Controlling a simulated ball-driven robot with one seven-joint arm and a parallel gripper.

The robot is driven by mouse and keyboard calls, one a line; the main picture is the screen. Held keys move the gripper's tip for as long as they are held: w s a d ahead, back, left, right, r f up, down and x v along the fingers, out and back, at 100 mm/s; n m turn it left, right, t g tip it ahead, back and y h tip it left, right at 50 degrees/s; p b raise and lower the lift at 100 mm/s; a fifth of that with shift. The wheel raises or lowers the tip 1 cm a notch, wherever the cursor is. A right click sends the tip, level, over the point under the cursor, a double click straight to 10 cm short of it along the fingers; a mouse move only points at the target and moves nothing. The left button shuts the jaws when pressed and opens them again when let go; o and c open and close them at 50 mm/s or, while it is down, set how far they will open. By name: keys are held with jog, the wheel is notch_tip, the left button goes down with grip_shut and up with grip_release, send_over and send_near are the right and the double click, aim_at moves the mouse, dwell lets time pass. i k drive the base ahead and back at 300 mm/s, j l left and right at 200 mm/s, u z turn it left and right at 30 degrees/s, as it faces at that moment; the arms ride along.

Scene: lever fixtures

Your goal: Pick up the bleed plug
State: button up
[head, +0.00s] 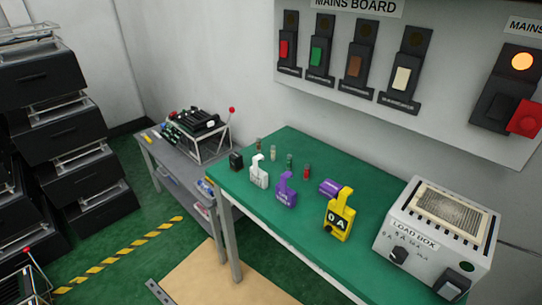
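On the green bench top stand a white handled block (259,173) and a purple handled block (286,192), each with small lettering I cannot read. I cannot tell for sure which piece is the bleed plug. A purple cylinder (331,187) lies behind a yellow meter (339,217) that reads "0 A". My gripper is not in view.
The green bench (290,242) has small coloured pegs (290,162) at its back and a load box (435,235) at its right. The mains board (400,90) hangs above. A grey cart (190,143) and stacked black drawers (62,130) stand left.

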aim_at(235, 158)
jog(key=i+j+z, duration=0.1)
jog(key=j+z, duration=0.15)
jog(key=j, duration=0.15)
jog(key=i+j+z, duration=0.2)
jog(key=j, duration=0.2)
jog(key=j+z, duration=0.25)
jog(key=j, duration=0.15)
